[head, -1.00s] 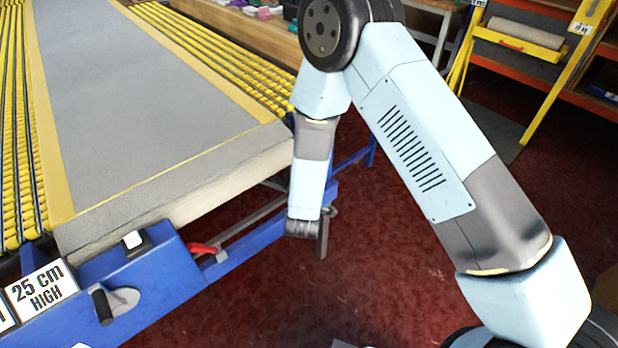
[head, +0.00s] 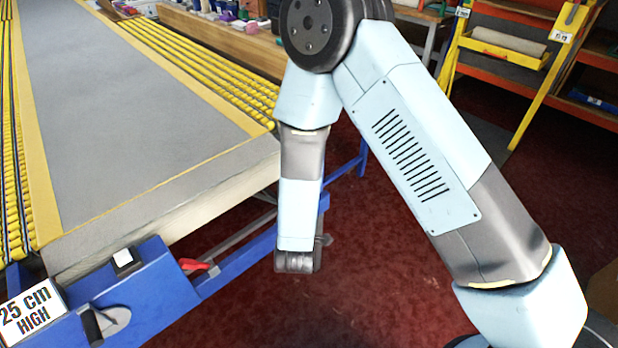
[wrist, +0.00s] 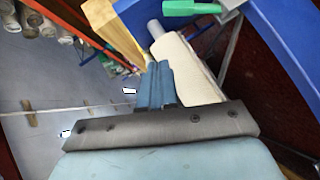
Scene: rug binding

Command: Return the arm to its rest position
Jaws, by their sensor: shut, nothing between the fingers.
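My arm (head: 415,140) is folded in the head view, with its forearm (head: 300,210) hanging down beside the near end of the work table. The dark wrist joint (head: 298,262) is at its lower end, over the red floor. The gripper itself is hidden in the head view. In the wrist view my gripper (wrist: 158,75) shows as two blue-grey fingers side by side, closed together. Nothing is held between them.
A long table with a grey mat (head: 110,90) and yellow roller rows is at left. Its blue frame (head: 150,300) carries a red lever (head: 195,265) and a "25 cm HIGH" sign (head: 30,313). A yellow-and-orange rack (head: 510,60) stands at back right. Red floor (head: 380,250) is open between.

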